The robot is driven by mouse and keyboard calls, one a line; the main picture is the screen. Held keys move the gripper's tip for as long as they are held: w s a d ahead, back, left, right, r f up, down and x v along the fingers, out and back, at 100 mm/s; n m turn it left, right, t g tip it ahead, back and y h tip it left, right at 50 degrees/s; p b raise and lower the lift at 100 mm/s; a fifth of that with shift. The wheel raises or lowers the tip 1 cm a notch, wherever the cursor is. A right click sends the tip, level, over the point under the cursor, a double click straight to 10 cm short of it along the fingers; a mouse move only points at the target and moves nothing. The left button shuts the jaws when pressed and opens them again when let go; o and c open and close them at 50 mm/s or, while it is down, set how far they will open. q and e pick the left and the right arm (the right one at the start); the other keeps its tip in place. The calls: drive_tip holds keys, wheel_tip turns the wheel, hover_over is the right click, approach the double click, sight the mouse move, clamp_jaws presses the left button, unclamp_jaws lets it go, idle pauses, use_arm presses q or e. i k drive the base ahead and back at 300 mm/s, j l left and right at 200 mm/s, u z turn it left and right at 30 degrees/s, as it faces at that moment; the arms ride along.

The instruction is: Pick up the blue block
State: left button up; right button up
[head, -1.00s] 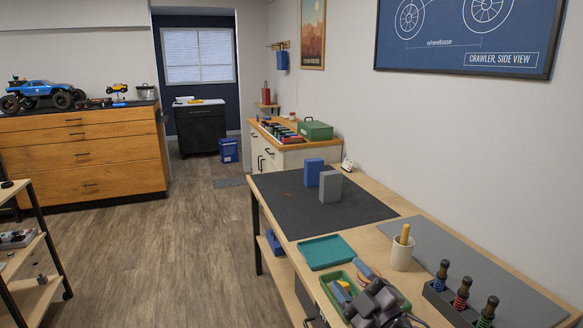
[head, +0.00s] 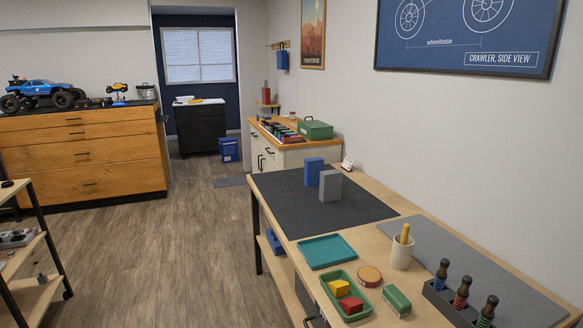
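No small blue block shows in the green tray (head: 325,284) at the front of the workbench. A tall blue block (head: 314,171) stands upright on the dark mat farther back, just behind a tall grey block (head: 330,186). Neither of my grippers is in view, so what they hold cannot be seen.
A teal tray (head: 327,251) lies empty behind the green tray. A round tin (head: 369,276), a green box (head: 396,301), a cream cup (head: 401,255) and a rack of shock absorbers (head: 455,307) stand to the right. The dark mat (head: 285,205) is mostly clear.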

sight(312, 166)
drive_tip(key=i+j, duration=0.2)
drive_tip(key=j, duration=0.2)
drive_tip(key=i+j+z, duration=0.1)
drive_tip(key=j, duration=0.25)
drive_tip(key=i+j, duration=0.25)
drive_tip(key=j, duration=0.15)
drive_tip(key=i+j+z, duration=0.15)
drive_tip(key=i+j, duration=0.2)
drive_tip(key=i+j+z, duration=0.2)
drive_tip(key=i+j, duration=0.2)
drive_tip(key=i+j+z, duration=0.15)
drive_tip(key=i+j, duration=0.3)
drive_tip(key=i+j+z, duration=0.15)
drive_tip(key=i+j, duration=0.25)
drive_tip(key=i+j+z, duration=0.15)
drive_tip(key=i+j, duration=0.2)
drive_tip(key=j, duration=0.3)
drive_tip(key=i+j+z, duration=0.1)
drive_tip(key=j, duration=0.2)
drive_tip(key=i+j, duration=0.15)
drive_tip(key=j, duration=0.2)
drive_tip(key=i+j+z, duration=0.15)
drive_tip(key=j, duration=0.15)
drive_tip(key=i+j, duration=0.1)
drive_tip(key=j, duration=0.25)
drive_tip(key=i+j+z, duration=0.15)
drive_tip(key=j, duration=0.2)
